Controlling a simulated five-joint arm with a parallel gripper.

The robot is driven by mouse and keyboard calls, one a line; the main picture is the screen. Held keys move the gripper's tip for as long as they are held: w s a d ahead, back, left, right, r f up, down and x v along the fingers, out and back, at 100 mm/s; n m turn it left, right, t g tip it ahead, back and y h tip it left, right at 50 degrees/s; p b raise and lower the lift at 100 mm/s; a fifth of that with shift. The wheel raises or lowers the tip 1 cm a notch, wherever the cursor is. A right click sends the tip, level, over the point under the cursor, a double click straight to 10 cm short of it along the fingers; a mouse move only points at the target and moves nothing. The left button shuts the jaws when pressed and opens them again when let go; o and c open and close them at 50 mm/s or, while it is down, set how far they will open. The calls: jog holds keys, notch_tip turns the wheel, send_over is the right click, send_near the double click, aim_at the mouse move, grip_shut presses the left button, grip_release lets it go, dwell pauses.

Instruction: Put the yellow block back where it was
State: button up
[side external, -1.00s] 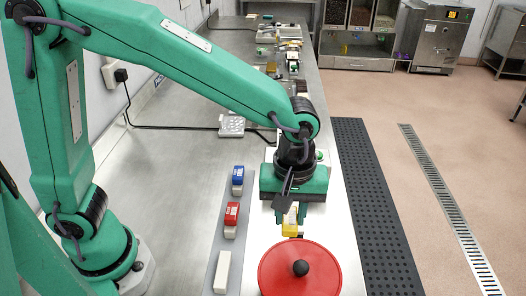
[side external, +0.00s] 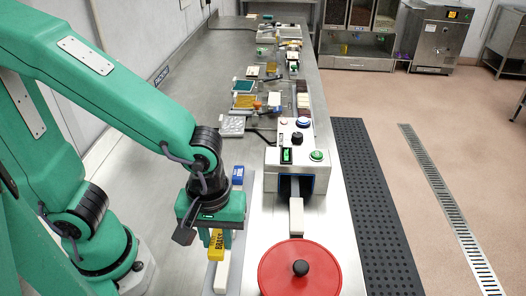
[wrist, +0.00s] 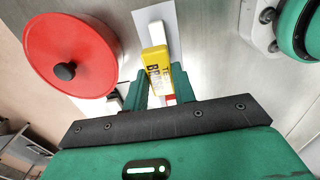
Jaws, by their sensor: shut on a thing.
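My gripper (side external: 216,238) is shut on the yellow block (side external: 216,243), which has dark lettering and a pale lower part. In the wrist view the yellow block (wrist: 157,60) sits between the two green fingers. The gripper is over the grey strip (side external: 211,277) left of the red lid. A white block (side external: 222,274) stands on the strip nearer the camera, and a blue block (side external: 238,174) is farther back. Beside the yellow block in the wrist view, a small red and white block (wrist: 170,99) shows partly. I cannot tell whether the yellow block touches the strip.
A round red lid with a black knob (side external: 300,268) lies right of the strip. Behind it is a white machine with buttons (side external: 297,158), with a pale block (side external: 296,217) at its opening. Trays and parts crowd the bench farther back.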

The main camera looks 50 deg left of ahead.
send_over(223, 269)
jog(key=shift+f, duration=2.25)
jog(key=shift+f, duration=1.75)
jog(key=o, duration=1)
jog(key=shift+d+r, duration=0.1)
jog(key=shift+r, duration=0.05)
jog(key=shift+r, duration=5.9)
